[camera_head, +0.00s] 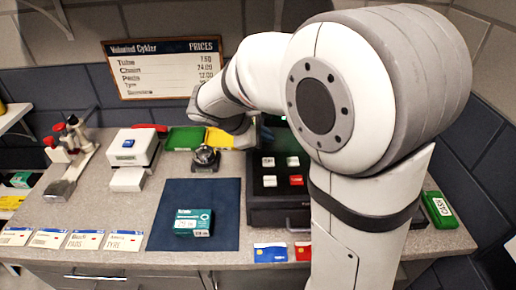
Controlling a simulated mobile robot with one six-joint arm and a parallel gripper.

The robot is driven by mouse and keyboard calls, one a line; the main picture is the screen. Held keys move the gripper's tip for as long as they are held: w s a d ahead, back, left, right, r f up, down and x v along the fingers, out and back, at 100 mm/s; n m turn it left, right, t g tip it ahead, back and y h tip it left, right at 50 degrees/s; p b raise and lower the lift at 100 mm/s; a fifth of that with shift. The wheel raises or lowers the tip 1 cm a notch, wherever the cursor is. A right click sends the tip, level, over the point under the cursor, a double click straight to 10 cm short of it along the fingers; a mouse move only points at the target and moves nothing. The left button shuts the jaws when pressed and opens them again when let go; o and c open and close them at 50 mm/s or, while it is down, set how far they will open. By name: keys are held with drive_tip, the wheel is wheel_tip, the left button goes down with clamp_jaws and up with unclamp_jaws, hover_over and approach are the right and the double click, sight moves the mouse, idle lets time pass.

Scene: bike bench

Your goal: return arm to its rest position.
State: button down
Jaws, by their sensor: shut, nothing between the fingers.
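My arm rises from the bottom right, and its large white and grey elbow (375,85) fills the upper right of the view. The forearm reaches left and away from the camera to a grey wrist (228,125) above the back of the bench. I cannot make out the fingers of my gripper; they are hidden behind the wrist and forearm. The arm hangs over the area near the dark cash tray (262,212) and a small round dark and silver device (205,158). No held thing shows.
A teal-and-white box (193,222) lies on a dark blue mat (170,190). A white device with a blue block (133,148), a clamp-like tool (72,150) and several label cards (84,239) stand left. A green CASH box (440,210) is right. A price board (165,70) hangs behind.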

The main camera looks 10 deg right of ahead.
drive_tip(key=s+m+y, duration=0.8)
drive_tip(key=s+m, duration=0.5)
drive_tip(key=s, duration=0.7)
drive_tip(key=shift+s+f+m+g, duration=0.3)
drive_tip(key=shift+s+f+m, duration=0.05)
drive_tip(key=shift+f+m, duration=0.05)
drive_tip(key=shift+s, duration=0.1)
